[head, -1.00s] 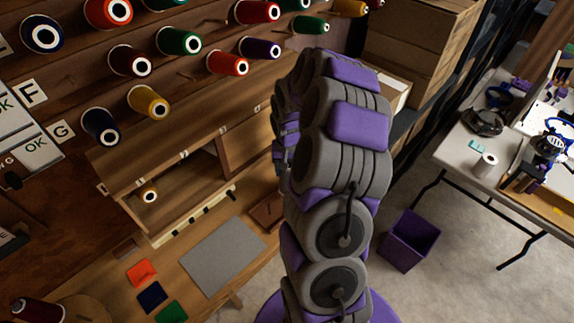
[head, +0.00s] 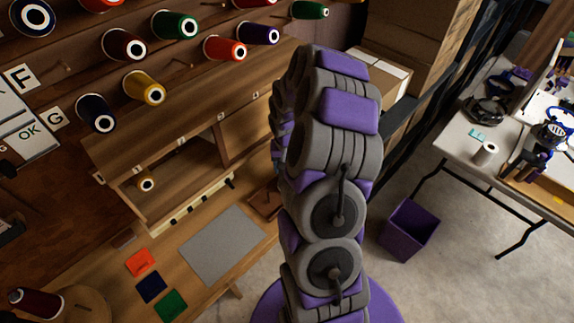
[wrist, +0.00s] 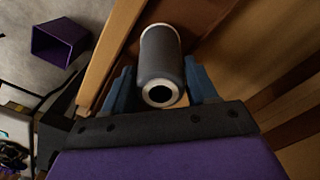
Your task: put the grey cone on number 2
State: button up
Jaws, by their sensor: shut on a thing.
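The grey cone (wrist: 160,62) shows in the wrist view, its white-ringed end with a dark hole facing the camera. My gripper (wrist: 160,88) is shut on it, with one blue finger on each side. In the head view my arm hides the gripper and the cone. A wooden shelf (head: 180,165) with compartments stands beside my arm, with number labels too small to read along its edges. I cannot tell which spot is number 2.
Several coloured cones, such as a yellow one (head: 146,88), hang on the wall pegs. A grey mat (head: 222,246) and colour squares lie on the wooden bench. A purple bin (head: 409,230) stands on the floor at right, near a white table (head: 462,140).

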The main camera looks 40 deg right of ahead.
jog(key=shift+a, duration=0.3)
jog(key=shift+d+f, duration=0.15)
jog(key=shift+f, duration=0.1)
jog(key=o, duration=1.1)
jog(key=shift+c, duration=0.2)
jog(key=shift+r, duration=0.1)
notch_tip(320, 180, up, 17)
jog(key=p, duration=0.2)
jog(key=shift+p, duration=0.4)
jog(key=shift+r, duration=0.1)
